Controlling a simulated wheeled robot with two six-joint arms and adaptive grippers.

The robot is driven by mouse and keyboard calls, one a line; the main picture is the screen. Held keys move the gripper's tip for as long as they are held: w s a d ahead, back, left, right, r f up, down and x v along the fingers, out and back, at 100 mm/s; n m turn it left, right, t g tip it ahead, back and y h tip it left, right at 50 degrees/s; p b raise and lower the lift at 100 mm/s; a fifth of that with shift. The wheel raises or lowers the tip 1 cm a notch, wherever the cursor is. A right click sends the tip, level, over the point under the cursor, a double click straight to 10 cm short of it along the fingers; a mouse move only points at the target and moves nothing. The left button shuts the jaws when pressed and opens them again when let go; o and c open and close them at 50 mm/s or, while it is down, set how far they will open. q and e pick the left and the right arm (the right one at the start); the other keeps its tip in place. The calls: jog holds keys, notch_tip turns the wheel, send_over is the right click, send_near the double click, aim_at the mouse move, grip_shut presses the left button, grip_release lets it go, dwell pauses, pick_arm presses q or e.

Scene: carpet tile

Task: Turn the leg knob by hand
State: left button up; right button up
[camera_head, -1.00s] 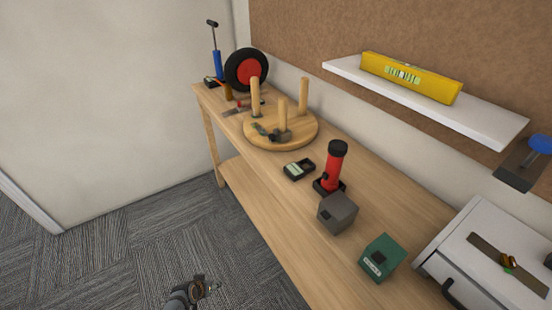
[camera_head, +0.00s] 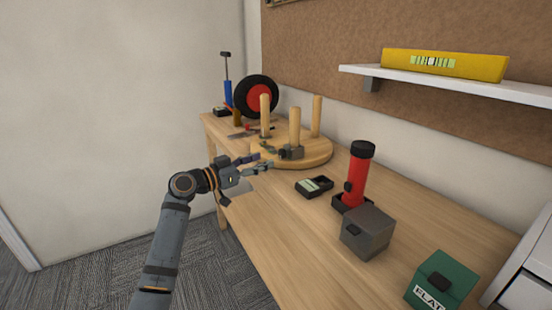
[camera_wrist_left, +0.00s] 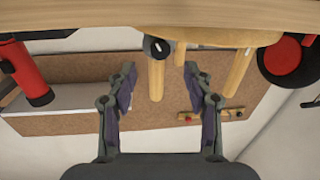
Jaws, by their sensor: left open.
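A round wooden stool top (camera_head: 318,158) lies upside down on the bench with its wooden legs (camera_head: 295,127) standing up. A dark grey clamp-like block (camera_head: 292,152) sits at the foot of the front leg. In the left wrist view, which is upside down, a round black knob (camera_wrist_left: 156,48) with a white mark shows in front of a leg. My left gripper (camera_head: 263,162) is at the near-left edge of the stool top, open and empty. In the wrist view its fingers (camera_wrist_left: 160,70) are spread either side of the knob's line, apart from it.
A black tray-like box (camera_head: 314,187), a red torch (camera_head: 358,178), a grey box (camera_head: 368,232) and a green box (camera_head: 441,282) stand along the bench to the right. A black-and-red wheel (camera_head: 257,97) stands behind. The bench front is clear.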

aim_at(280, 155)
pick_arm(q)
jog(key=x, duration=0.6)
jog(key=shift+w+d, duration=0.2)
pick_arm(e)
jog(key=shift+r, duration=0.15)
pick_arm(q)
jog(key=shift+f, duration=0.1)
grip_shut()
jog(key=shift+n+p, duration=0.35)
jog(key=shift+n, duration=0.35)
grip_release()
pick_arm(e)
jog(key=shift+s+d+f, duration=0.1)
jog(key=shift+d+f, duration=0.05)
jog(key=shift+f, duration=0.5)
jog(key=shift+s+d+f, duration=0.1)
jog(key=shift+f, duration=0.5)
pick_arm(q)
jog(key=v, duration=1.2)
